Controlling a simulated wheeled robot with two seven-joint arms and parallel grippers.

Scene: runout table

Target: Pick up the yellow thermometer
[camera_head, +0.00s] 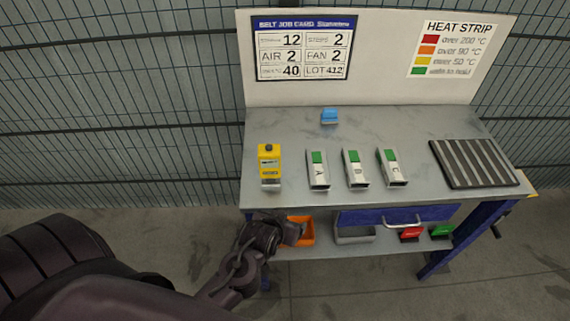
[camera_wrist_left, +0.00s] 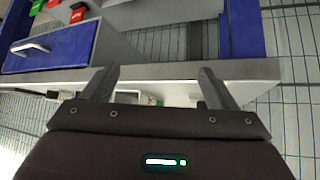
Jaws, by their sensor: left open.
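The yellow thermometer (camera_head: 269,163) stands near the left front of the grey table top (camera_head: 285,125) in the head view. It has a dark knob on top and a pale lower end. My left gripper (camera_head: 290,231) is below the table's front edge, in front of the lower shelf, apart from the thermometer. In the left wrist view its two fingers (camera_wrist_left: 155,92) are spread with nothing held between them. I cannot make out the thermometer in the wrist view. My right gripper is not in view.
Grey-green blocks A (camera_head: 319,170), B (camera_head: 356,169) and C (camera_head: 393,168) stand right of the thermometer. A blue item (camera_head: 329,116) sits behind, a ribbed dark mat (camera_head: 475,163) at right. Below are a blue drawer (camera_head: 365,216) and an orange bin (camera_head: 306,229).

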